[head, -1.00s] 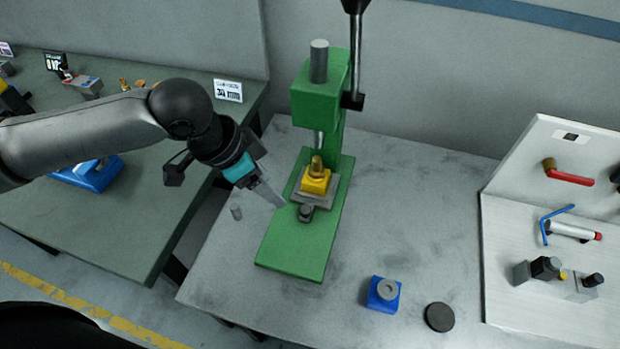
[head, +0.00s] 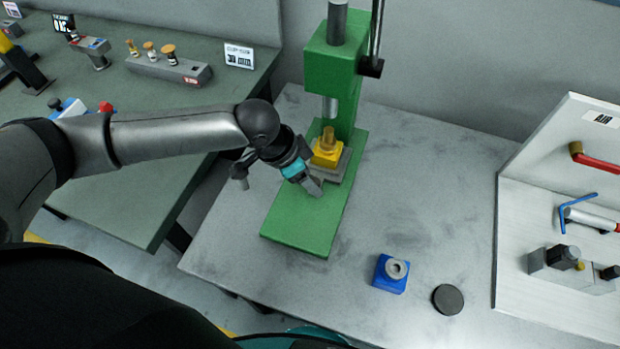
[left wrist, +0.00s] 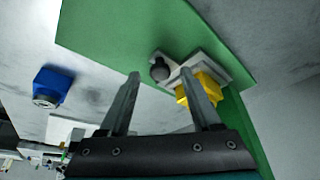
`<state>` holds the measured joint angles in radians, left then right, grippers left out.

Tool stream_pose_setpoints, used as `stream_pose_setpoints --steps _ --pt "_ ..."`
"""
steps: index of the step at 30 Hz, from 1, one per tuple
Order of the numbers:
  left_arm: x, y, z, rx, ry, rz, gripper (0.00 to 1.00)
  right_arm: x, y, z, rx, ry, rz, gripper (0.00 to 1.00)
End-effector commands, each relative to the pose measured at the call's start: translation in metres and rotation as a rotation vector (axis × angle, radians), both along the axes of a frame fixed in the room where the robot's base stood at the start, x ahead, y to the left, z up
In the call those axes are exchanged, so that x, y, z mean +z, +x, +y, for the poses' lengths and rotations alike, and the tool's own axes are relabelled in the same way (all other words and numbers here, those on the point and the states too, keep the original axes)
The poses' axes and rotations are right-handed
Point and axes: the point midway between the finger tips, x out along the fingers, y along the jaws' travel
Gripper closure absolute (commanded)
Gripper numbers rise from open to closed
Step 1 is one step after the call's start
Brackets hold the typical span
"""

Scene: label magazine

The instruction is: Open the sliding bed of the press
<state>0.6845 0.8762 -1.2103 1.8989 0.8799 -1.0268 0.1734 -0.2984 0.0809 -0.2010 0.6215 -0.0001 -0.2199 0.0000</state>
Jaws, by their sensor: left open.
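The green press (head: 335,75) stands on the grey table. Its sliding bed, a grey plate (head: 345,165), carries a yellow block (head: 327,152) with a brass-coloured piece on top, below the ram. In the left wrist view, a dark round knob (left wrist: 160,70) sits at the front edge of the grey plate (left wrist: 210,45). My left gripper (head: 314,188) is open at the front of the bed and hides the knob in the head view. In the left wrist view the knob appears between the fingertips (left wrist: 161,74); I cannot tell whether they touch it. My right gripper is not in view.
A blue block with a grey ring (head: 391,273) and a dark disc (head: 448,299) lie on the table right of the press. A white tool panel (head: 535,180) stands at the right. A green bench (head: 130,195) is at the left. The press lever (head: 376,35) rises behind.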

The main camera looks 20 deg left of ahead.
Motion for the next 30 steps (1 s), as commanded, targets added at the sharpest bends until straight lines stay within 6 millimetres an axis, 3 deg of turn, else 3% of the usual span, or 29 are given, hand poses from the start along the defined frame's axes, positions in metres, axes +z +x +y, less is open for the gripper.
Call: stream_pose_setpoints --steps 13,30 --pt "-0.0093 0.003 -0.003 0.0 -0.001 -0.001 0.35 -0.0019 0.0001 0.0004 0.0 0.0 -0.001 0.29" --pt "-0.0091 0.0028 -0.003 0.0 0.0 0.0 1.0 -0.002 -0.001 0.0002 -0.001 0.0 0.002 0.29"
